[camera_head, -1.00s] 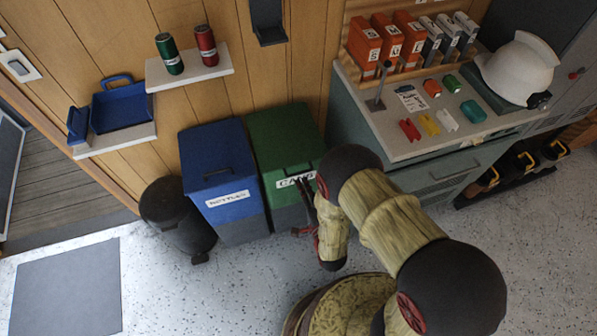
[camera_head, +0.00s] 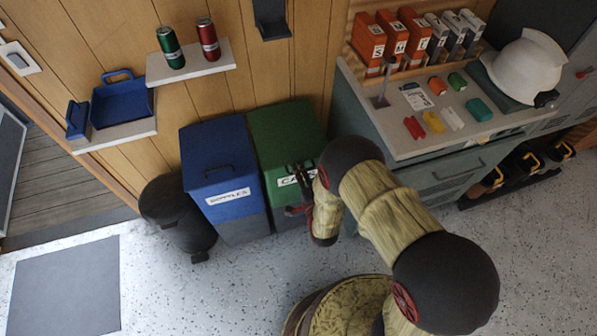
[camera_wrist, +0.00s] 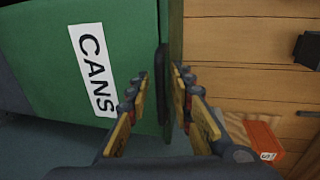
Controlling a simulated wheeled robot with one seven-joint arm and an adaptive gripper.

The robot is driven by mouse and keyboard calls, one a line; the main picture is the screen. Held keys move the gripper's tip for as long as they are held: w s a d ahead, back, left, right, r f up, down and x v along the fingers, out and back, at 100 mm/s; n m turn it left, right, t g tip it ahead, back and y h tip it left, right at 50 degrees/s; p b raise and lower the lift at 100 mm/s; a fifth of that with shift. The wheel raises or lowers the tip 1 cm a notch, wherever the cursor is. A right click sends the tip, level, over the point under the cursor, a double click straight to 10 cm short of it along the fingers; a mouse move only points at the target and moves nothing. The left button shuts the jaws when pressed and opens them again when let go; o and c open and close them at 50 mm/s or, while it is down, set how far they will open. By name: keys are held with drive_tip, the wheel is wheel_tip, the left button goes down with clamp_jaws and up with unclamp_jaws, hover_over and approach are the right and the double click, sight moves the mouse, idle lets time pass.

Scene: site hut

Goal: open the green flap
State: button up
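The green flap (camera_head: 285,135) is the sloping lid of the green bin, to the right of the blue one, and looks shut. The bin's white label (camera_head: 287,181) reads CANS; this label also shows in the wrist view (camera_wrist: 92,68). My gripper (camera_head: 292,189) is at the front of the green bin, partly covering the label. In the wrist view my gripper (camera_wrist: 160,75) has its fingers apart, with a dark handle (camera_wrist: 163,90) at the flap's edge between them. I see no clear grip on it; contact is hard to tell.
The blue bin (camera_head: 220,165), labelled BOTTLES, stands against the green one. A grey-green cabinet (camera_head: 362,130) stands close on the right, with boxes and small items on top. A shelf (camera_head: 190,68) with two cans is above the bins. The floor in front is clear.

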drive_tip(key=shift+c, duration=1.1)
clamp_jaws()
